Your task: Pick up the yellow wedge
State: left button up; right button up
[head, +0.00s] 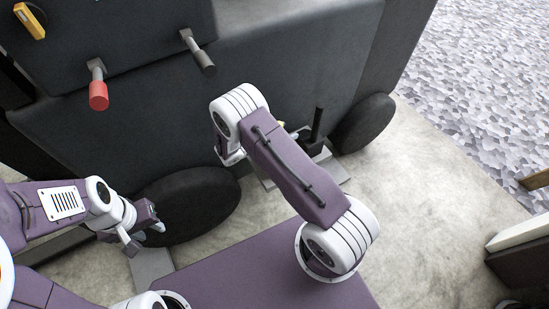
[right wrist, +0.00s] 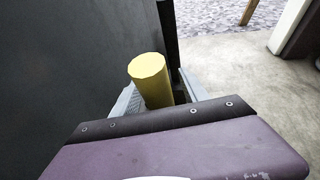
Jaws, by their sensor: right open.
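A yellow piece (right wrist: 153,80), which I take for the yellow wedge, stands up in the right wrist view. Its near end looks round and many-sided, and no wedge shape shows. My right gripper (right wrist: 159,95) is open, with one grey finger on each side of the piece. I cannot tell whether either finger touches it. My left gripper (head: 145,235) is low at the left, apart from the piece. Its jaw opening is unclear.
A dark hull (head: 290,60) with black wheels (head: 190,204) stands close in front. A red-ended lever (head: 98,95), a grey lever (head: 203,60) and a yellow handle (head: 29,21) stick out from it. Bare concrete floor (head: 430,210) lies open to the right.

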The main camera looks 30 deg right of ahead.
jog(key=shift+a, duration=0.1)
grip_shut()
jog(key=shift+r, duration=0.15)
dwell(1.2)
